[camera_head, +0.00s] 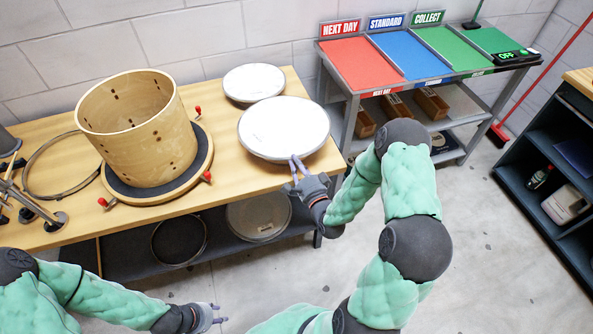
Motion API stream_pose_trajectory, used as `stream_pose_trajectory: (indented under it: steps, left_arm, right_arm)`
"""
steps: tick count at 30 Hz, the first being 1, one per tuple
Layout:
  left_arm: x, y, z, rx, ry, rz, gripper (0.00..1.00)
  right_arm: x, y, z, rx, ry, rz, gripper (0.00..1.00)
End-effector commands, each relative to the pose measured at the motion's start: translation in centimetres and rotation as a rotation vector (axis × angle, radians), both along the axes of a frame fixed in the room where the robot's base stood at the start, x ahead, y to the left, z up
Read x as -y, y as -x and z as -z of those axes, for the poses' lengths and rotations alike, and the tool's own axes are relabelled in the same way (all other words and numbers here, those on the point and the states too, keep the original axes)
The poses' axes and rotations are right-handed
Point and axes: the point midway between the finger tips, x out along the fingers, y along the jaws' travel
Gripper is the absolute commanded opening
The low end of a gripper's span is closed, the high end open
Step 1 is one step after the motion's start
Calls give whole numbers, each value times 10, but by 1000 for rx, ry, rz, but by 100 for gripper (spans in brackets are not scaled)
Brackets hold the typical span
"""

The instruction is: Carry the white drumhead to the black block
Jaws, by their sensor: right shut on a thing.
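A large white round drumhead (283,128) is at the right end of the wooden bench. My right gripper (297,167) is shut on its near rim. I cannot tell whether the drumhead rests on the bench or is slightly raised. A smaller white drumhead (253,83) lies behind it. My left gripper (218,313) is empty, with its fingers apart, low in front of the bench. No plain black block stands out; a black box with a green OFF sign (513,57) sits at the right end of the sorting rack.
A wooden drum shell (137,130) stands on a round black-topped base on the bench (232,169), with red-knobbed clamps around it. A hoop (62,167) lies left. The rack has red (360,63), blue and green panels. Dark shelves (550,170) stand right.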

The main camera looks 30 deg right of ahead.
Motion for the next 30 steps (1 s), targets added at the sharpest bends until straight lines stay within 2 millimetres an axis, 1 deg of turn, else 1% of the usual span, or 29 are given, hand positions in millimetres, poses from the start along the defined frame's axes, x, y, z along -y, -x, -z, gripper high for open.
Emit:
stream_pose_trajectory:
  steps: [1, 3, 5, 13, 17, 18, 20, 30]
  left_arm:
    - [0, 0, 7, 0, 0, 0, 38]
    - [0, 0, 13, 0, 0, 0, 38]
    - [0, 0, 16, 0, 0, 0, 38]
    - [0, 0, 14, 0, 0, 0, 38]
    - [0, 0, 18, 0, 0, 0, 38]
    - [0, 0, 17, 0, 0, 0, 38]
    - [0, 0, 17, 0, 0, 0, 38]
    - [0, 0, 16, 0, 0, 0, 38]
  right_arm:
    - [0, 1, 12, -1, -1, 1, 0]
    - [0, 1, 23, -1, -2, 1, 0]
    - [0, 1, 29, -1, -2, 1, 0]
    - [0, 1, 28, 1, 0, 0, 0]
    - [0, 1, 32, 1, 0, 0, 0]
    - [0, 1, 32, -1, -1, 0, 22]
    - [0, 1, 31, 0, -1, 0, 37]
    - [0, 1, 30, 0, -1, 0, 37]
